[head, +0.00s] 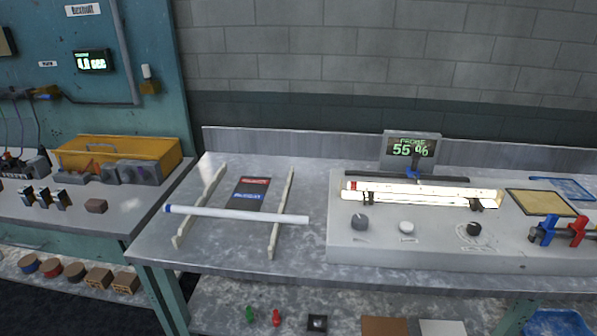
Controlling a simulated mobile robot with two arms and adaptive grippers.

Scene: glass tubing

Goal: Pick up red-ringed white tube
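A long white tube with a red mark at its left end (400,189) lies along the grey bench unit on the right, in front of a dark bar. It looks brightly lit, and a second pale bright strip runs just in front of it, resting near two dark clamps. Another white tube, with a blue end (235,214), lies across two pale rails (280,212) on the left half of the table. Neither of my grippers shows in the head view.
The bench unit (345,240) carries several knobs, and a display reading 55 % (411,149) stands behind it. Blue and red clamps (560,232) sit at the far right. A dark card (250,192) lies between the rails. A yellow toolbox (120,153) stands on the left bench.

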